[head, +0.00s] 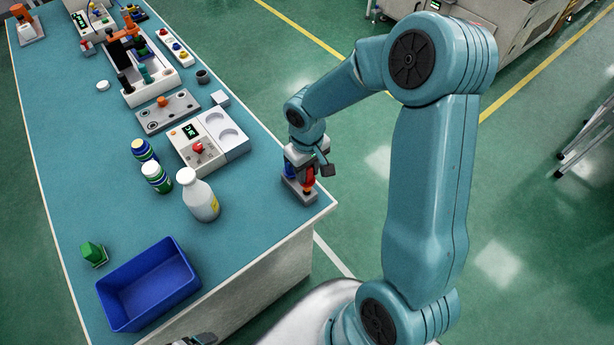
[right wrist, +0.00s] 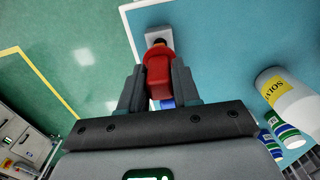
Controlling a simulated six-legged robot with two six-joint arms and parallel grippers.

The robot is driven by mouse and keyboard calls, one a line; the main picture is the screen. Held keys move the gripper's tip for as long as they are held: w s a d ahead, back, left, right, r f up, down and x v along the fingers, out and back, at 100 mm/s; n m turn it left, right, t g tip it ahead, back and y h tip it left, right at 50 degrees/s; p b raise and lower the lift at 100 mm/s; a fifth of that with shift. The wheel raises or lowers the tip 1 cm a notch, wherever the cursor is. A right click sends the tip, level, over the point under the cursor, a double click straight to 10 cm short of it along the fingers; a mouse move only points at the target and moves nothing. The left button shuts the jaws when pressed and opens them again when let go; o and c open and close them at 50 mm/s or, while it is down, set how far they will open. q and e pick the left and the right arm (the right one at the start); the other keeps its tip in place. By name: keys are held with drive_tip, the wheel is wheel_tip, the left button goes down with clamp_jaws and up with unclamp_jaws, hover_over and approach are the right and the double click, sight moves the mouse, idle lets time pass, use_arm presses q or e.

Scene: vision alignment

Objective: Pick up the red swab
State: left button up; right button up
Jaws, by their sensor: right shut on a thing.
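The red swab (head: 309,178) is at the right edge of the blue-green bench, by a small grey holder (head: 299,194). My right gripper (head: 304,168) is over it, pointing down. In the right wrist view the red swab (right wrist: 158,72) is between the two dark fingers of the right gripper (right wrist: 160,85), which is shut on it. The holder (right wrist: 158,34) shows just beyond its tip; I cannot tell whether the swab still touches it. A bit of blue shows behind the swab. A small grey and black part at the head view's bottom edge looks like my left gripper (head: 200,340).
A white bottle (head: 200,198), two green-and-blue bottles (head: 157,178), a blue bin (head: 150,283) and a green block (head: 93,252) stand to the left. A white device (head: 210,140) and racks stand farther back. The bench's right edge is close; open floor lies beyond.

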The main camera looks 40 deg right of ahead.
wheel_tip(320, 180, up, 16)
drive_tip(key=shift+b, duration=0.3)
drive_tip(key=shift+o, duration=0.5)
drive_tip(key=shift+f, duration=0.1)
